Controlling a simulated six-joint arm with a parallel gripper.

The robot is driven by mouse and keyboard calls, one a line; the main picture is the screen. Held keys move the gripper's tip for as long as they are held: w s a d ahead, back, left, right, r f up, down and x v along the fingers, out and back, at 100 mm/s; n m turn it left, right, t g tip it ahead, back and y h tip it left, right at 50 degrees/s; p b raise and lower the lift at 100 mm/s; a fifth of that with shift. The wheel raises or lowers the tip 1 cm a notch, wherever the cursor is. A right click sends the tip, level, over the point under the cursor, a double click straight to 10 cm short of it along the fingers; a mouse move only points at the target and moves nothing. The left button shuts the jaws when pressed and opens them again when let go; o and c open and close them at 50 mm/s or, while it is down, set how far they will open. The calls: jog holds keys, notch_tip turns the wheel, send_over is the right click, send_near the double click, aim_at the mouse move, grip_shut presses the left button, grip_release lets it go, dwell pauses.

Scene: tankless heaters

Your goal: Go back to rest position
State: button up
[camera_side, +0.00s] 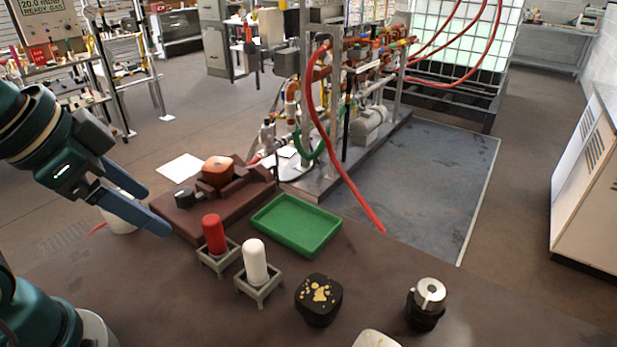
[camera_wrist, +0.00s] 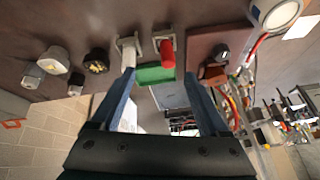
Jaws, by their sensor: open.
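My gripper (camera_side: 143,205) is at the left of the side view, raised over the left part of the brown table (camera_side: 370,270). Its two blue fingers are spread apart with nothing between them. In the wrist view the open fingers of my gripper (camera_wrist: 165,95) reach upward in the picture, toward the green tray and the two small stands. The fingers appear clear of every object. No rest position is marked in either view.
A red cylinder (camera_side: 214,234) and a white cylinder (camera_side: 255,262) stand upright in grey holders. A green tray (camera_side: 297,225) is empty. A black block with yellow patches (camera_side: 318,299), a black-and-silver part (camera_side: 427,303) and a brown base (camera_side: 225,205) stand nearby. A pipe rig stands behind.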

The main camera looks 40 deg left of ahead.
jog(key=shift+s+d+f+n, duration=0.1)
jog(key=shift+s+f+n, duration=0.3)
jog(key=shift+f, duration=0.05)
jog(key=shift+s+f+n, duration=0.2)
jog(key=shift+f+n, duration=0.45)
jog(key=shift+n, duration=0.45)
